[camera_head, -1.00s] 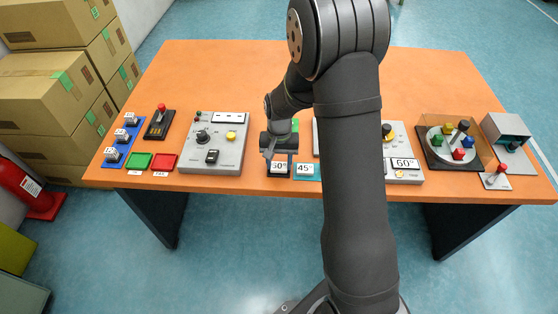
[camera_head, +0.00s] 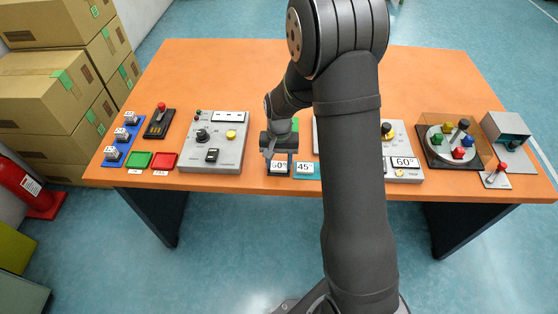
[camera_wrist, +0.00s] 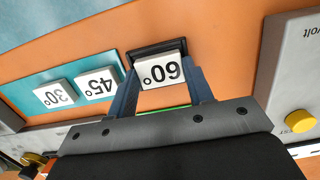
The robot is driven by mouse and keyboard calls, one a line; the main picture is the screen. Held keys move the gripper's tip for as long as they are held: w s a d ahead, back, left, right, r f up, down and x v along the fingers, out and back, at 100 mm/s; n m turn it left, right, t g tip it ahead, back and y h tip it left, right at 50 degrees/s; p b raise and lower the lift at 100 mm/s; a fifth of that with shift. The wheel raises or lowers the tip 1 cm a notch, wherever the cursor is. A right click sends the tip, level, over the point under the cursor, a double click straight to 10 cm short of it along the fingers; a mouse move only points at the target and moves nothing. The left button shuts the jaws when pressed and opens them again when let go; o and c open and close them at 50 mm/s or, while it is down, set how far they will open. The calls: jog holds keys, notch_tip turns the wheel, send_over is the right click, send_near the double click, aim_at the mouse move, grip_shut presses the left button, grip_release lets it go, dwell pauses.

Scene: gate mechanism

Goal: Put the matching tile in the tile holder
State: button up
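The white 60° tile (camera_wrist: 160,72) is at the black tile holder (camera_wrist: 157,47) in the wrist view. The tile also shows in the head view (camera_head: 279,166), within the outline of the dark holder (camera_head: 280,175). My gripper (camera_wrist: 162,80) has one finger close against each side of the tile and appears shut on it. Whether the tile's underside rests fully in the holder is hidden. The panel display (camera_head: 403,162) at right reads 60°. My arm hides part of that panel.
The teal tray (camera_wrist: 68,68) beside the holder carries the 45° tile (camera_wrist: 97,84) and the 30° tile (camera_wrist: 55,94). A grey panel (camera_head: 218,160) with knobs stands to the left. The rear of the orange table (camera_head: 220,65) is clear.

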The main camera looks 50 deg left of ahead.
jog(key=o, duration=0.3)
jog(key=shift+o, duration=0.2)
jog(key=shift+d, duration=0.1)
notch_tip(320, 180, up, 17)
jog(key=w+a, duration=0.1)
jog(key=shift+w+a+r, duration=0.2)
jog(key=shift+w+a, duration=0.05)
jog(key=shift+a, duration=0.1)
jog(key=shift+f, duration=0.1)
jog(key=f, duration=0.5)
jog(key=s+d+f, duration=0.1)
jog(key=f, duration=1.1)
jog(key=shift+s+d+f, duration=0.15)
jog(key=shift+s+d, duration=0.1)
jog(key=shift+d, duration=0.05)
jog(key=shift+r, duration=0.2)
